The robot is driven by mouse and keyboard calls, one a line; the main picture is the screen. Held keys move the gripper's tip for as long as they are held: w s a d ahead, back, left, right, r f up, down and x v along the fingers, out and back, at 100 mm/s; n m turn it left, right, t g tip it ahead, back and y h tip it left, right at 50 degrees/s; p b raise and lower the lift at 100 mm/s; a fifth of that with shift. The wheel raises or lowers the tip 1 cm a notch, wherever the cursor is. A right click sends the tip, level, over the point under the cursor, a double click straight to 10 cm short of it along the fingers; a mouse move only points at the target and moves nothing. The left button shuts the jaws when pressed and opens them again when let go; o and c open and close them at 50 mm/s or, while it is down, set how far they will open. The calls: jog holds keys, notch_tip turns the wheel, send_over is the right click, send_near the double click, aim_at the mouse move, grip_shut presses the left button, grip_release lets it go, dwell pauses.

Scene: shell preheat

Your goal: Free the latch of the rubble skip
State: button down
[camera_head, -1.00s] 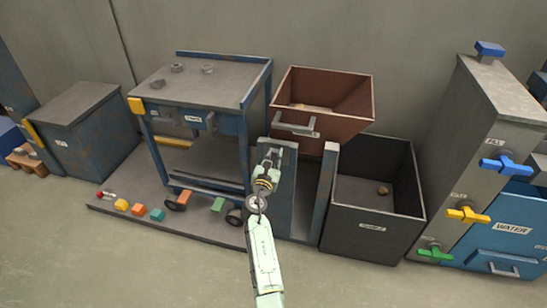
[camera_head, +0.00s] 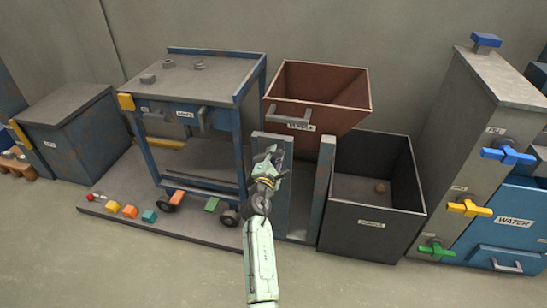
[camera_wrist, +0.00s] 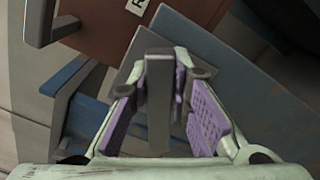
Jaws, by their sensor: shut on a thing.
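The rubble skip (camera_head: 335,100) is a rust-brown open bin above two blue-grey posts. It has a grey bar handle (camera_head: 288,120) and a white label on its front. My gripper (camera_head: 268,158) is in front of the left post (camera_head: 300,180), below the skip's handle. In the wrist view my gripper (camera_wrist: 170,95) has its purple pads around an upright grey bar (camera_wrist: 159,80), which I take to be the latch. The bar stands before a grey plate and the blue post. In the head view my gripper hides the bar. Part of the brown skip (camera_wrist: 105,30) shows at the wrist view's upper left.
A dark open bin (camera_head: 370,235) stands right of the posts. A blue workbench (camera_head: 215,75) on wheels stands left. Small coloured blocks (camera_head: 130,212) lie on the low platform (camera_head: 195,228). A grey cabinet with coloured valves (camera_head: 490,110) is at right. The floor in front is clear.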

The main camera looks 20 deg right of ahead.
jog(key=m+b, duration=0.2)
jog(key=f+m+b, duration=0.1)
jog(key=m, duration=0.2)
jog(key=shift+s+d+f+m+b, duration=0.1)
jog(key=shift+d+f+m+b, duration=0.05)
jog(key=shift+m+b, duration=0.2)
dwell(0.5)
jog(key=c, duration=1.5)
grip_release()
